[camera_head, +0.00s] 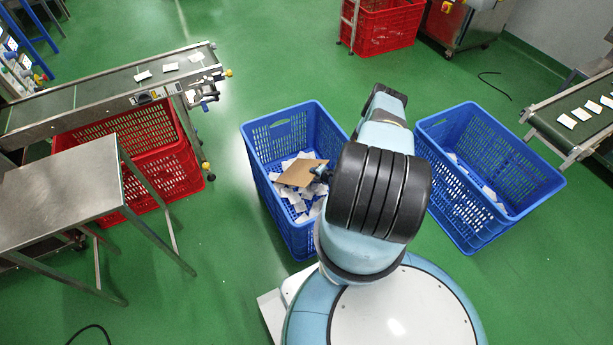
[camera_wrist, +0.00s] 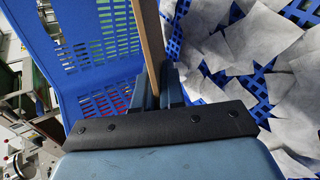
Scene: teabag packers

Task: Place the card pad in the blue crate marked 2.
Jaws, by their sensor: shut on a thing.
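The card pad (camera_head: 300,172) is a flat brown sheet over the left blue crate (camera_head: 252,160), which holds many white teabags. My gripper (camera_head: 322,174) is shut on the card pad at its right edge, partly hidden by my arm. In the wrist view the card pad (camera_wrist: 150,40) shows nearly edge-on between the fingers (camera_wrist: 158,92), with a blue crate wall (camera_wrist: 75,50) left of it and white teabags (camera_wrist: 265,45) to its right. A second blue crate (camera_head: 470,215) stands right of my arm with a few white teabags low inside. No number is readable on either crate.
A conveyor (camera_head: 100,92) with white packets runs at the left, above a red crate (camera_head: 185,150). A steel table (camera_head: 65,185) stands in front of it. Another conveyor (camera_head: 575,115) is at the right. A red crate (camera_head: 385,30) stands at the back. Green floor lies open between.

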